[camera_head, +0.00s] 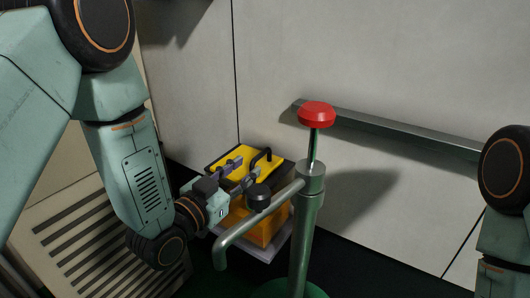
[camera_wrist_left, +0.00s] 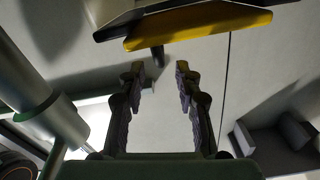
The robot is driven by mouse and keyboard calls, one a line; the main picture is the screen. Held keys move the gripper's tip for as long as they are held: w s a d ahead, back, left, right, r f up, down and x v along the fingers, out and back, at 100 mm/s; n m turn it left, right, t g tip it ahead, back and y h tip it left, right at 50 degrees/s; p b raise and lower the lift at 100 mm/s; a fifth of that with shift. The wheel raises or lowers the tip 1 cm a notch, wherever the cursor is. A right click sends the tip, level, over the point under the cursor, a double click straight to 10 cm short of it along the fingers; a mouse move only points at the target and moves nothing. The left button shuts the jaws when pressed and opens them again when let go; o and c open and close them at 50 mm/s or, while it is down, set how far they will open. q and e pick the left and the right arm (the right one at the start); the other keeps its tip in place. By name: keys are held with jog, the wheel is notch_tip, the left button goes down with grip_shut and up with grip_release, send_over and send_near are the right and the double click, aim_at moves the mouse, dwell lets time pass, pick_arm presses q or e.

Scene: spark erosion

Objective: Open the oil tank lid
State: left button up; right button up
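The oil tank (camera_head: 262,232) is an orange box on a grey base, low against the wall in the head view. Its yellow lid (camera_head: 232,155) with a dark edge lies on top, and a black handle (camera_head: 264,156) stands on the lid. My left gripper (camera_head: 243,169) is over the lid, its two fingers apart and pointing toward the handle. In the left wrist view the gripper (camera_wrist_left: 160,70) is open and empty. The yellow lid (camera_wrist_left: 200,28) is at the top, with the dark handle (camera_wrist_left: 158,57) just beyond the fingertips. Contact cannot be told. My right gripper is not in view.
A green-grey post (camera_head: 306,230) with a red knob (camera_head: 316,114) and a side pipe (camera_head: 255,222) stands in front of the tank, close to my left wrist. A metal rail (camera_head: 400,128) runs along the wall. A slatted panel (camera_head: 75,235) is at left.

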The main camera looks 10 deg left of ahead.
aim_at(256, 159)
pick_arm(q)
jog(key=shift+w+d+r, duration=0.1)
jog(key=shift+w+d, duration=0.25)
jog(key=shift+w+d+r, duration=0.1)
jog(key=shift+w, duration=0.25)
jog(key=x, duration=0.1)
jog(key=b+x, duration=0.1)
jog(key=x, duration=0.3)
jog(key=shift+w+f, duration=0.1)
jog(key=shift+f, duration=0.15)
jog(key=shift+w+r, duration=0.1)
jog(key=shift+w, duration=0.05)
jog(key=shift+r, duration=0.1)
jog(key=shift+w, duration=0.2)
jog(key=shift+s, duration=0.1)
grip_shut()
